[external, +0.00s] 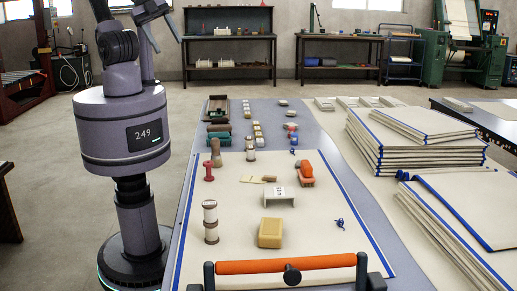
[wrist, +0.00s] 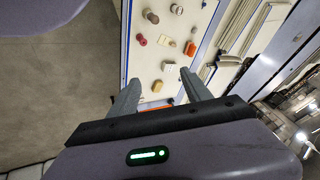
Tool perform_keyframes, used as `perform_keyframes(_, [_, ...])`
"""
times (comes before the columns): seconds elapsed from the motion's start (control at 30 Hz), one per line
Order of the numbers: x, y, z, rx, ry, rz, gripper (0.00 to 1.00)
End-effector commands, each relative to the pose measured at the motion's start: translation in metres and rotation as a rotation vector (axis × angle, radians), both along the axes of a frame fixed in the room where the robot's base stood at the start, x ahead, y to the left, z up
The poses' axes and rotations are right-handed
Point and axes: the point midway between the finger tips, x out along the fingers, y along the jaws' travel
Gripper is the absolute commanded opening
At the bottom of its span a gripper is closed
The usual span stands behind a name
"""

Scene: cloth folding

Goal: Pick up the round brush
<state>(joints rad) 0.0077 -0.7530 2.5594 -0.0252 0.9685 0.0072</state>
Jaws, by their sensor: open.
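A brown, rounded upright piece (external: 216,152) stands on the cream cloth near the left edge of the table; it looks most like the round brush, but its bristles are too small to make out. It also shows near the top of the wrist view (wrist: 150,16). My gripper (wrist: 160,76) is open and empty, its two grey fingers spread wide. In the external view my arm is raised at the upper left, with the gripper high above and away from the table things.
Near the brown piece are a red spool (external: 208,172) and a white spool (external: 250,154). Stacked cloths (external: 412,140) lie right. An orange bar (external: 290,266) crosses the front.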

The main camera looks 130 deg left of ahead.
Motion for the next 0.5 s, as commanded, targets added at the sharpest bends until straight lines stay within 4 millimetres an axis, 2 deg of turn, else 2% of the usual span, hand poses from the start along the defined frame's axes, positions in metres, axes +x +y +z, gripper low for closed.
perform_keyframes(0.07, [0.010, 0.005, -0.001, 0.038, 0.040, -0.035, 0.57])
perform_keyframes(0.17, [0.043, 0.025, -0.013, 0.158, 0.173, -0.189, 0.57])
perform_keyframes(0.27, [0.079, 0.050, -0.051, 0.280, 0.352, -0.450, 0.57])
perform_keyframes(0.3, [0.089, 0.058, -0.072, 0.310, 0.417, -0.566, 0.57])
perform_keyframes(0.4, [0.099, 0.073, -0.129, 0.342, 0.542, -0.843, 0.57])
perform_keyframes(0.5, [0.096, 0.079, -0.176, 0.336, 0.607, -1.059, 0.57])
